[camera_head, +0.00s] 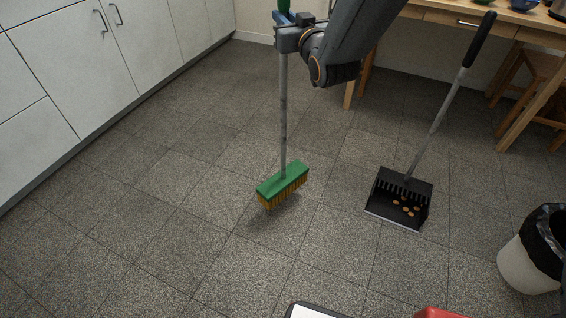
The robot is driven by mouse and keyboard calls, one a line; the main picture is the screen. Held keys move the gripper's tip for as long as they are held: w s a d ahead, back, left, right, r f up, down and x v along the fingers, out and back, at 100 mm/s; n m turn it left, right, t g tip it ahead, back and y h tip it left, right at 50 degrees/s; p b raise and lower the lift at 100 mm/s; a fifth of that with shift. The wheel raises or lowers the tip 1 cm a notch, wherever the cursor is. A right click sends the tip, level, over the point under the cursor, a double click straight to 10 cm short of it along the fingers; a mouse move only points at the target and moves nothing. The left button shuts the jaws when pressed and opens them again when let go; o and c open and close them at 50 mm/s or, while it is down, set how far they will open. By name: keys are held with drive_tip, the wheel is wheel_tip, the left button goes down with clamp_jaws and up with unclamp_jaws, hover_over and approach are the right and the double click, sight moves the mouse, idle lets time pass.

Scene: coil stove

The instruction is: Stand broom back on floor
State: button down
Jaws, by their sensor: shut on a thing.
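The broom has a grey pole (283,120), a green head (283,183) and yellow-brown bristles (286,194). It hangs nearly upright in the middle of the view, bristles down. A shadow lies below the head; I cannot tell for sure whether the bristles touch the floor (170,240). My gripper (284,22) is shut on the upper part of the broom, just below its green grip (284,5). The fingertips are partly hidden by the wrist.
A black long-handled dustpan (385,212) stands right of the broom with several small brown bits in it. A lined white bin (525,262) is at lower right. White cabinets (70,60) line the left. A wooden table (425,15) and stool are at upper right. Floor left of the broom is clear.

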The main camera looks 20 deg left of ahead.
sight(283, 57)
wheel_tip(283, 57, down, 10)
drive_tip(key=b, duration=0.2)
drive_tip(key=shift+a+r, duration=0.15)
drive_tip(key=shift+a, duration=0.1)
idle(0.3)
drive_tip(key=shift+s, duration=0.1)
drive_tip(key=shift+f, duration=0.2)
drive_tip(key=c, duration=1.7)
unclamp_jaws()
